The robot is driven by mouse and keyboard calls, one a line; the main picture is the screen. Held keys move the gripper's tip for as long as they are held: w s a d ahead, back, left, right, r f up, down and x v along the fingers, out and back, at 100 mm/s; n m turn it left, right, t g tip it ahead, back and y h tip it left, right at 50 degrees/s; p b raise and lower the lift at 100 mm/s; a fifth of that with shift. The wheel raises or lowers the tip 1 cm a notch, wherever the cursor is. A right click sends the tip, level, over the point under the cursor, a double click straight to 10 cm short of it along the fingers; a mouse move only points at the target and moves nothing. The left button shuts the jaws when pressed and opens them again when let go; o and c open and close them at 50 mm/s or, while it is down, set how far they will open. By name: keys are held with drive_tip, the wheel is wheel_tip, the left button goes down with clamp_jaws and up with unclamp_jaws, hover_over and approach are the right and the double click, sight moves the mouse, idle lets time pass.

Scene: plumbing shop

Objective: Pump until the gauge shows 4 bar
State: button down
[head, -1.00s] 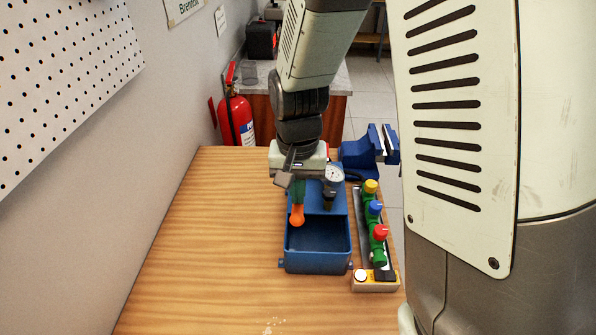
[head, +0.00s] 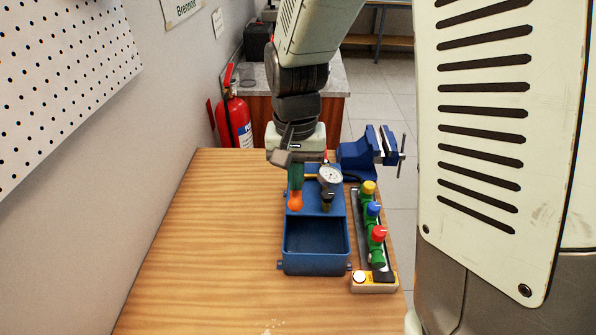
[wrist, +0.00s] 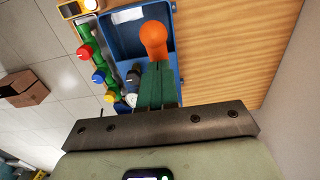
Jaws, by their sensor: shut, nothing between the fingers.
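The blue pump box (head: 316,262) stands on the wooden bench, with an open tank at its near end. A round white-faced gauge (head: 330,175) stands on its far part; its needle is too small to read.
A manifold with red (head: 378,233), blue (head: 374,209) and yellow (head: 368,188) knobs stands right of the box, with a small yellow-and-white unit (head: 373,281) at its near end. A blue vise (head: 366,152) is behind it. The bench left of the box is clear.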

wheel_tip(320, 180, down, 9)
drive_tip(key=s, duration=0.2)
drive_tip(key=r, duration=0.4)
drive_tip(key=w+r, duration=0.1)
drive_tip(key=r, duration=0.3)
drive_tip(key=w+r, duration=0.1)
drive_tip(key=r, duration=0.3)
drive_tip(key=shift+w, duration=0.2)
drive_tip(key=shift+s+f, duration=1.05)
drive_tip(key=shift+f, duration=5)
drive_tip(key=r, duration=0.4)
drive_tip(key=w+r, duration=0.1)
drive_tip(key=r, duration=0.3)
drive_tip(key=w+r, duration=0.1)
drive_tip(key=r, duration=0.3)
drive_tip(key=shift+w, duration=0.1)
